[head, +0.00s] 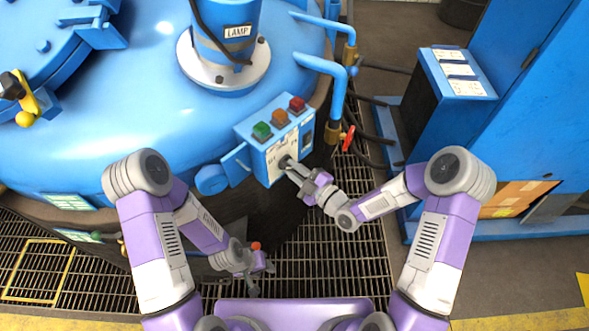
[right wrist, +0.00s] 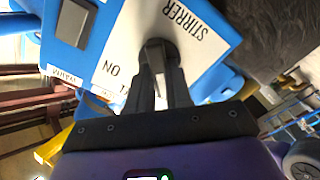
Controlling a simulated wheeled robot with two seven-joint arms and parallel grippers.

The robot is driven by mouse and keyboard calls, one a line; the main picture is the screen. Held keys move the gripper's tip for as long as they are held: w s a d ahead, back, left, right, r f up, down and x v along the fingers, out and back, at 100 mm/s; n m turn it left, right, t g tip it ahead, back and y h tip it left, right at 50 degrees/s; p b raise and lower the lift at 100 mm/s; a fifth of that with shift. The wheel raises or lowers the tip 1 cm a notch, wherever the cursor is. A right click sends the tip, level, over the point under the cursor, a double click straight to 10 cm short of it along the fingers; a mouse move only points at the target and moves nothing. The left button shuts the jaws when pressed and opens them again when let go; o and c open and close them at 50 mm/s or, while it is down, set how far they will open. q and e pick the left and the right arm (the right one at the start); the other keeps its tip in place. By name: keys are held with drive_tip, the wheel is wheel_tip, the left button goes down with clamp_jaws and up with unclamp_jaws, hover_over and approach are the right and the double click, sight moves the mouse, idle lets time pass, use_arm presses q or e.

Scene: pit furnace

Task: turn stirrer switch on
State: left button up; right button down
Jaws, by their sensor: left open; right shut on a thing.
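The stirrer switch is a dark round knob (right wrist: 158,52) on the white label plate of a blue control box (head: 258,158). The right wrist view shows the words STIRRER and ON printed beside the knob. My right gripper (head: 287,164) is at the front face of the box. In the right wrist view its two dark fingers (right wrist: 160,76) are closed on the knob from either side. They hide part of the knob, and its exact setting is hard to tell. My left gripper (head: 262,279) is open and empty, low over the floor grating, apart from the box.
Green (head: 262,131), orange (head: 280,117) and red (head: 297,104) buttons top the box. A blue vessel (head: 130,95) fills the left and back. A pipe with a red valve handle (head: 348,139) stands right of the box. A blue cabinet (head: 458,75) is farther right.

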drive_tip(key=shift+m, duration=0.3)
drive_tip(key=m+b, duration=0.2)
drive_tip(key=m, duration=0.1)
drive_tip(key=shift+d+m, duration=0.1)
drive_tip(key=shift+m, duration=0.3)
drive_tip(key=m+b, duration=0.1)
drive_tip(key=m, duration=0.1)
drive_tip(key=shift+w+m, duration=0.1)
drive_tip(key=shift+m, duration=0.2)
drive_tip(key=shift+w+d+m, duration=0.1)
drive_tip(key=shift+d+m, duration=0.05)
drive_tip(key=shift+m, duration=5.35)
drive_tip(key=c, duration=1)
unclamp_jaws()
drive_tip(key=shift+c, duration=0.2)
